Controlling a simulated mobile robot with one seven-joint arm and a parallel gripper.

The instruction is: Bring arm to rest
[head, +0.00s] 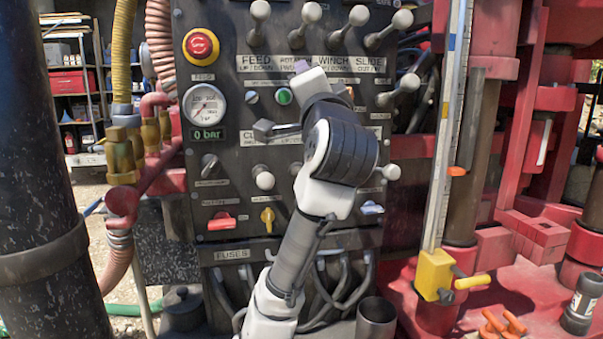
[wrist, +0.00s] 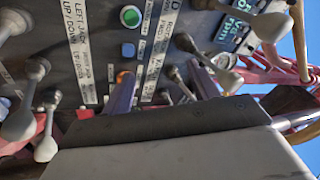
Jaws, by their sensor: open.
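My arm (head: 292,255) reaches up from the bottom of the head view, in front of the control panel (head: 218,172). Its wrist is bent in front of the panel's middle and covers some of the controls. In the wrist view my gripper (wrist: 163,82) points at the panel, its two purplish fingers apart with nothing seen between them. A green button (wrist: 130,16) and a blue button (wrist: 128,50) lie beyond the fingers. I cannot tell whether the fingers touch the panel.
Several ball-ended levers (head: 311,13) stick out along the panel's top. A red emergency button (head: 201,46) and a gauge (head: 204,104) sit at its left. A thick black column (head: 35,170) stands at left, red machinery (head: 520,230) at right. Cables hang below the panel.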

